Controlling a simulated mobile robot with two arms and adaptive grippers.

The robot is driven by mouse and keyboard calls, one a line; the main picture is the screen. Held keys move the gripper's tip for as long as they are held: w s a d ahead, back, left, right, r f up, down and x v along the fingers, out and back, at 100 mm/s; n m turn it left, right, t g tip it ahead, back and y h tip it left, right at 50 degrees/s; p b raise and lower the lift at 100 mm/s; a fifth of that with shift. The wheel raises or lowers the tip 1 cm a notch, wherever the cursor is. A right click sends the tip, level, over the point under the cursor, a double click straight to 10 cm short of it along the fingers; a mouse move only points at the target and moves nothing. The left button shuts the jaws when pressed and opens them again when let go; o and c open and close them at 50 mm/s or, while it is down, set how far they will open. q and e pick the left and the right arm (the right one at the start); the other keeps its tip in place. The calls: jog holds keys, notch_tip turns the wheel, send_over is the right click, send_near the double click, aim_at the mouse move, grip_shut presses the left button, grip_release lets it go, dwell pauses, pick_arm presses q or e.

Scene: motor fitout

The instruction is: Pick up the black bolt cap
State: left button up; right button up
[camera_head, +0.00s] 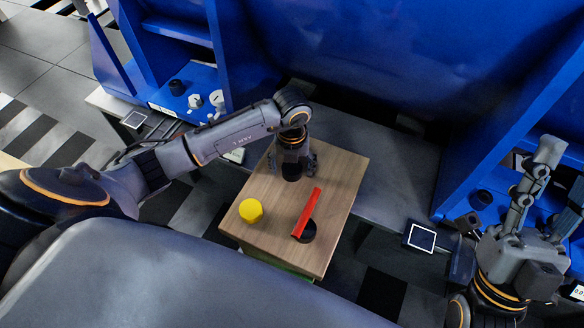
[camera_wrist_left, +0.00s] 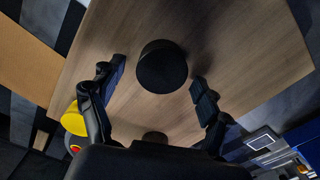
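The black bolt cap (camera_head: 291,173) is a dark round piece standing on the wooden table top (camera_head: 340,180), near its far side. In the left wrist view the cap (camera_wrist_left: 162,66) lies between the two fingers, with a visible gap on each side. My left gripper (camera_head: 292,163) points down over it, open and not touching it as far as I can see. My right gripper (camera_head: 548,190) is at the far right, away from the table, its fingers apart and empty.
A yellow cap (camera_head: 251,211) stands near the table's left edge. A red bar-shaped piece (camera_head: 308,211) lies at a second dark round piece (camera_head: 309,233) near the front. Blue shelving (camera_head: 350,50) rises behind, with a dark knob (camera_head: 177,87) on its left ledge.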

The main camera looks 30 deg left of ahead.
pick_arm(q)
jog(key=c, duration=0.8)
jog(key=shift+r, duration=0.15)
